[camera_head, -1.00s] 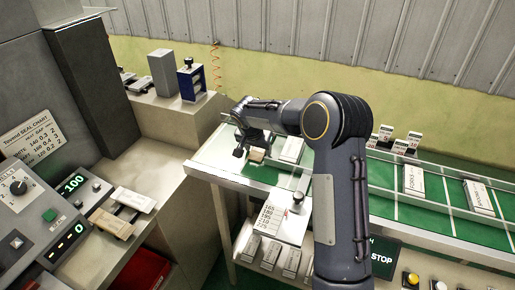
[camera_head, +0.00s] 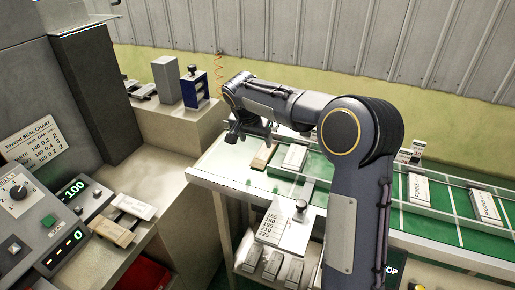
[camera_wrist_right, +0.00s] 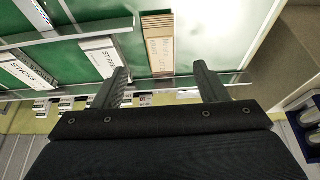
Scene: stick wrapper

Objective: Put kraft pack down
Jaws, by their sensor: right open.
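The tan kraft pack (camera_head: 263,156) lies flat at the left end of the green-topped bench (camera_head: 225,158). The wrist view shows the kraft pack (camera_wrist_right: 158,50) with its printed face, beyond and between the fingertips and apart from them. My right gripper (camera_head: 250,135) is just beside and above the pack in the head view. Its two fingers (camera_wrist_right: 161,72) are spread wide with nothing between them. My left gripper is in neither view.
A white pack (camera_head: 294,157) lies to the right of the kraft pack in the head view, with more labelled packs (camera_head: 419,189) further along the lanes. A control panel (camera_head: 45,215) and a blue device (camera_head: 195,86) stand at the left.

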